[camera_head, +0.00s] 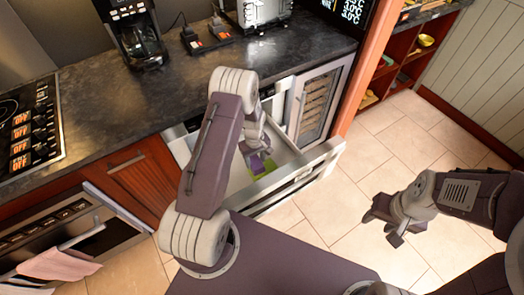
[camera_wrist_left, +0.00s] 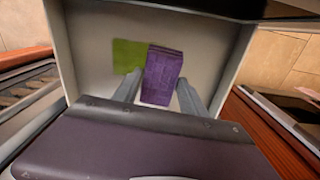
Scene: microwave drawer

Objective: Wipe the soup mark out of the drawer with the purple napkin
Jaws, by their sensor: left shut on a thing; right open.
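The microwave drawer (camera_head: 318,156) is pulled out below the counter. The green soup mark (camera_wrist_left: 126,54) lies on its pale floor, and part of it also shows in the head view (camera_head: 263,170). My left gripper (camera_head: 257,158) reaches down into the drawer, shut on the purple napkin (camera_wrist_left: 163,76). In the wrist view the napkin stands between the two fingers, beside the mark and covering its right edge. I cannot tell whether the napkin touches the floor. My right gripper (camera_head: 383,222) is open and empty over the tiled floor, apart from the drawer.
The dark counter (camera_head: 120,100) above holds a coffee maker (camera_head: 138,38) and a cooktop (camera_head: 30,125). A wine cooler (camera_head: 318,100) is right of the drawer. An oven with a pink towel (camera_head: 60,264) is at lower left. Tiled floor (camera_head: 335,210) is clear.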

